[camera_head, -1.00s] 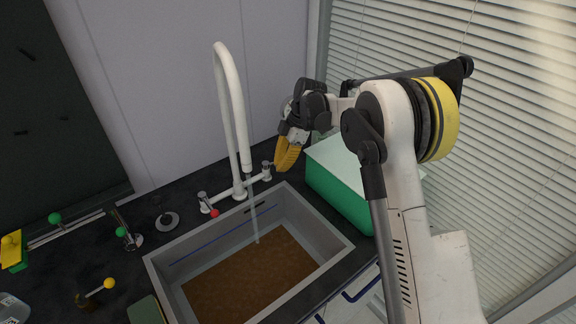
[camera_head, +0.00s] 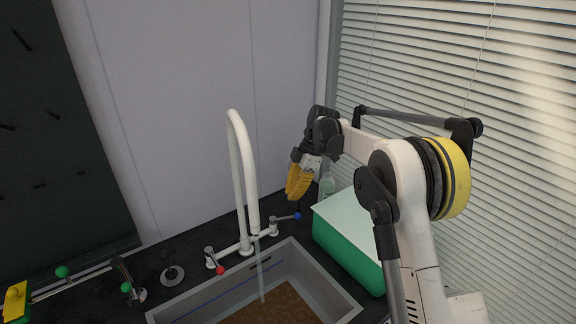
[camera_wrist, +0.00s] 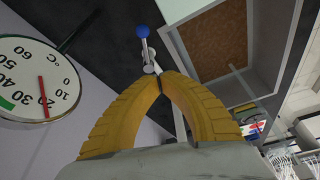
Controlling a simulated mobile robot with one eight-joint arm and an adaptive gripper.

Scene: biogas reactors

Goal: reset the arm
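My gripper (camera_head: 297,190) has two ribbed yellow fingers and hangs above the counter, to the right of the white tap (camera_head: 242,170). In the wrist view my gripper (camera_wrist: 160,80) has its fingertips together, with nothing visible between them. The tap's blue-knobbed lever (camera_head: 296,216) is below the fingers in the head view. The blue knob (camera_wrist: 142,31) shows beyond the fingertips in the wrist view, apparently apart from them. My arm is bent, reaching in from the right.
Water runs from the tap into a grey sink (camera_head: 335,294) holding brown matter. A green box with a pale lid (camera_head: 345,252) stands right of the sink, near window blinds. A red-knobbed lever (camera_head: 220,270) is on the tap's left. A dial thermometer (camera_wrist: 35,78) is at the wrist view's left.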

